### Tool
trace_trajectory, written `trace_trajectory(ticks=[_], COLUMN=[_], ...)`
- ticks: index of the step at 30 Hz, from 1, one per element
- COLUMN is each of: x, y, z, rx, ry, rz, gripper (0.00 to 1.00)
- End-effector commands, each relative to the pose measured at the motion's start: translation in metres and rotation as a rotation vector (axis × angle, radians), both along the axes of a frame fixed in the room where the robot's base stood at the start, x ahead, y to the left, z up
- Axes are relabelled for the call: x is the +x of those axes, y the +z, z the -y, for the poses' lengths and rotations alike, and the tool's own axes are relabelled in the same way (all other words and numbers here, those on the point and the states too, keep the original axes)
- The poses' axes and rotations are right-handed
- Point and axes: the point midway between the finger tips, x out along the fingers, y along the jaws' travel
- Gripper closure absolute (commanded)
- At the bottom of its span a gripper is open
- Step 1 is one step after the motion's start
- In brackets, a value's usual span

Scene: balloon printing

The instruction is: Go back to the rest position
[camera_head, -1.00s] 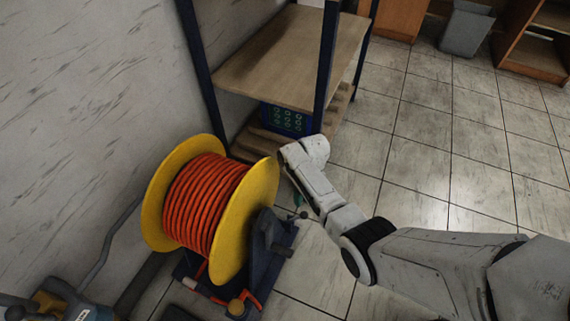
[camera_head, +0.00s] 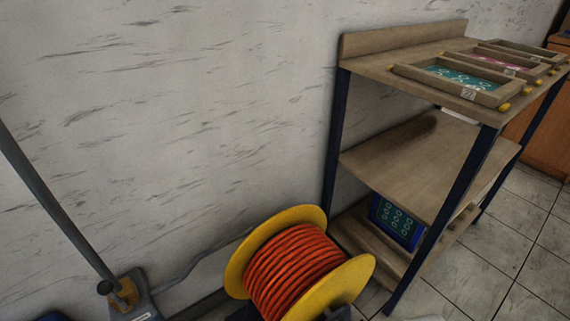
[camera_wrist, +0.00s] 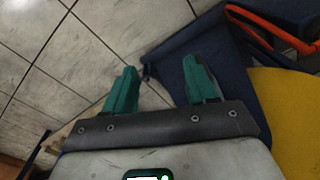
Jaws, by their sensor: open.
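My gripper (camera_wrist: 158,88) shows in the wrist view with its two green fingers apart and nothing between them. Tiled floor and part of a dark blue stand (camera_wrist: 222,70) lie beyond the fingers. The yellow reel flange (camera_wrist: 285,110) is to the right of the fingers. My gripper is not seen in the head view now. There, the yellow reel (camera_head: 345,290) wound with orange cable stands at the bottom centre beside the wall.
A wooden shelf unit (camera_head: 410,165) with dark posts stands at right. Its top holds several framed trays (camera_head: 460,82); a blue crate (camera_head: 396,222) sits low down. A grey device with a pole (camera_head: 128,298) is at lower left. Tiled floor (camera_head: 520,235) is clear at right.

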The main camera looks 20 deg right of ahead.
Motion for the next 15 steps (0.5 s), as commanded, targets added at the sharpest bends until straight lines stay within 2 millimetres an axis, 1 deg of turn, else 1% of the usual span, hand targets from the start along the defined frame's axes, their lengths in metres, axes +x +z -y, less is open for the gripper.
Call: trace_trajectory(ticks=[1,3,12,13,15], x=[-0.013,-0.027,-0.076,-0.075,-0.074], y=[0.010,0.024,0.077,0.088,0.100], z=[-0.004,-0.008,-0.016,-0.016,-0.016], rx=[-0.008,-0.017,-0.052,-0.052,-0.052], ry=[0.010,0.019,0.051,0.051,0.049], rz=[0.008,0.020,0.060,0.061,0.060], gripper=[0.43,0.43,0.43,0.43,0.43])
